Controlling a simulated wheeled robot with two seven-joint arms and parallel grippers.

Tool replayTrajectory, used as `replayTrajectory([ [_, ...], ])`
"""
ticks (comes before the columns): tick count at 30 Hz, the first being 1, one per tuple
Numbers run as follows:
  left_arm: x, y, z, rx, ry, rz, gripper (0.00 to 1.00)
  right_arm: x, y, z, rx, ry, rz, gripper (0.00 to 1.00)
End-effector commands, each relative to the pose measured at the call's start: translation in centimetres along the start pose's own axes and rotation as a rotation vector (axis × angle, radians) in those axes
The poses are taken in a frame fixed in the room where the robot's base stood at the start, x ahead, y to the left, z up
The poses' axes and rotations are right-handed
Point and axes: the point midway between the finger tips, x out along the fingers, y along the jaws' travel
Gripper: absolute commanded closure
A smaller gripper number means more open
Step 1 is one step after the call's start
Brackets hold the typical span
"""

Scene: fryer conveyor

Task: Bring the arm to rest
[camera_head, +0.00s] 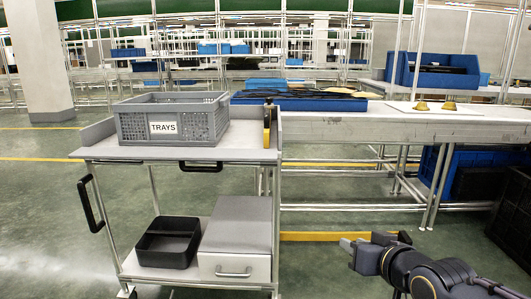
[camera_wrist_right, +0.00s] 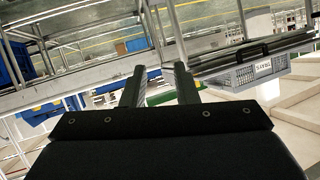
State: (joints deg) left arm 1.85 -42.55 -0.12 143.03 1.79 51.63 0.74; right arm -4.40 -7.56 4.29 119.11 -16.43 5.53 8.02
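My right arm comes in from the lower right of the head view. Its gripper (camera_head: 349,243) is over the floor to the right of the trolley, low in front of the workbench. In the right wrist view the two fingers of this gripper (camera_wrist_right: 160,82) stand apart with nothing between them. The gripper is open and touches nothing that I can see. My left arm and gripper are not in view.
A trolley (camera_head: 242,155) holds a grey crate (camera_head: 205,115) labelled TRAYS above, and a black bin (camera_head: 168,243) and grey box (camera_head: 235,262) below. A workbench (camera_head: 340,121) stands behind. A black crate (camera_head: 514,215) is at the right edge.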

Motion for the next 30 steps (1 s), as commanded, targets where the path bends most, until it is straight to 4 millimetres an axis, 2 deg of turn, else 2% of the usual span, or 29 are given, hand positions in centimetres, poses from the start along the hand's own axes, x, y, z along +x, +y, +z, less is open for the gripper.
replayTrajectory([
  [1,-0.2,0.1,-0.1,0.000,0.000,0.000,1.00,-2.9,1.2,2.4,0.038,-0.076,0.040,0.73],
  [3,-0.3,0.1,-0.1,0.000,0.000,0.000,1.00,-5.9,2.0,6.0,0.088,-0.186,0.071,0.73],
  [6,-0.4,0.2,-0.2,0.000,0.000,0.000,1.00,-9.5,2.2,10.4,0.151,-0.314,0.090,0.73],
  [12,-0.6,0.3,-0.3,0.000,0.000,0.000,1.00,-14.9,0.9,17.4,0.253,-0.504,0.076,0.73],
  [17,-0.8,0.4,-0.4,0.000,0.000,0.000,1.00,-18.3,-1.0,21.9,0.321,-0.626,0.038,0.73],
  [18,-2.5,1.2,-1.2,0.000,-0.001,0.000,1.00,-18.9,-1.2,19.6,0.315,-0.622,0.039,0.73],
  [26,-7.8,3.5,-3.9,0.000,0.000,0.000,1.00,-21.2,-2.4,13.8,0.312,-0.620,0.041,0.73],
  [30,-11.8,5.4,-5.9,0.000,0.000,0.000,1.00,-23.1,-3.3,9.3,0.312,-0.619,0.041,0.73],
])
